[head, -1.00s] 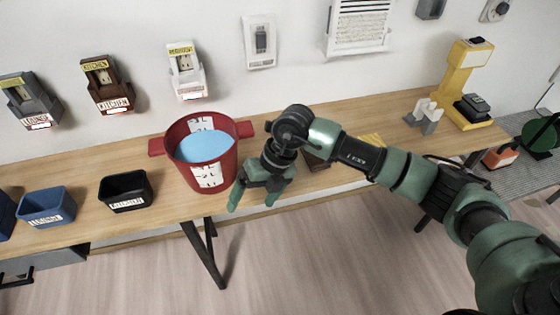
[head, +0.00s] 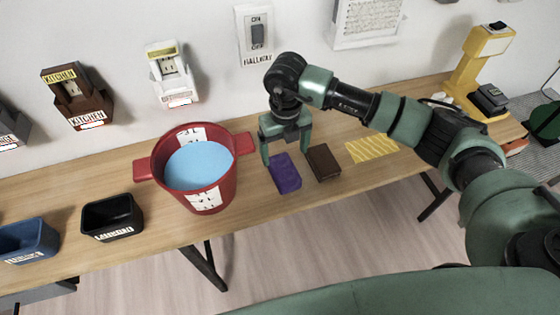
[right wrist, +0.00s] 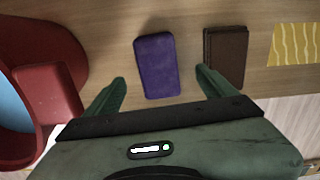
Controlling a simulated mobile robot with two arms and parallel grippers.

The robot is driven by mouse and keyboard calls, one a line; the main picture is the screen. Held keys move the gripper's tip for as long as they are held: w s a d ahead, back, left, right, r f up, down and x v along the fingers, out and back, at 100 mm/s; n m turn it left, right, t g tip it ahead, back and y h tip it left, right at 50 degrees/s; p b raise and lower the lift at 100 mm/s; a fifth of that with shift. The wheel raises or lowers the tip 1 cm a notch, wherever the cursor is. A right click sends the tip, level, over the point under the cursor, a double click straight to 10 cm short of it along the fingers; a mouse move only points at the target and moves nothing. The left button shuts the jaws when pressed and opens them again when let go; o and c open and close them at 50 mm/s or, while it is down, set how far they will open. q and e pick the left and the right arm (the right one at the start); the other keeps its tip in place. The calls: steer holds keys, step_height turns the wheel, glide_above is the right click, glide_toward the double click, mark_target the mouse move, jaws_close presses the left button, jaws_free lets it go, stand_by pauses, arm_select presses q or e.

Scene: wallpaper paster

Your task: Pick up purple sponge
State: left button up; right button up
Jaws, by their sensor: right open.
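The purple sponge (head: 284,172) lies flat on the wooden table, just right of the red bucket. It also shows in the right wrist view (right wrist: 156,64), ahead of and between the two fingers. My right gripper (head: 286,150) is open and empty, right above the far end of the sponge in the head view, fingers pointing down. In the right wrist view the right gripper (right wrist: 160,85) has one finger on each side of the sponge's line, both apart from it. My left gripper is not in view.
The red bucket (head: 222,188) with blue liquid stands close left of the sponge. A brown block (head: 323,162) lies close right, then a yellow patterned sheet (head: 371,150). Black (head: 112,217) and blue (head: 26,241) bins stand at the left. The wall is behind.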

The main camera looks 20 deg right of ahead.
mark_target(284, 168)
steer(key=shift+s+f+p, duration=0.2)
steer(key=shift+f+p, duration=0.1)
steer(key=shift+f, duration=0.8)
steer(key=shift+s+f, duration=0.1)
steer(key=shift+f, duration=0.25)
step_height(284, 168, down, 4)
steer(key=shift+a+r+p, duration=0.1)
steer(key=shift+a+p, duration=0.05)
steer(key=shift+p, duration=0.75)
steer(key=shift+f, duration=0.45)
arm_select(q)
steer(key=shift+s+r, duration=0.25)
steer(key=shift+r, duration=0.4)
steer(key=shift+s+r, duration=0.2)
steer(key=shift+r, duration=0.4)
arm_select(e)
steer(key=c, duration=1.4)
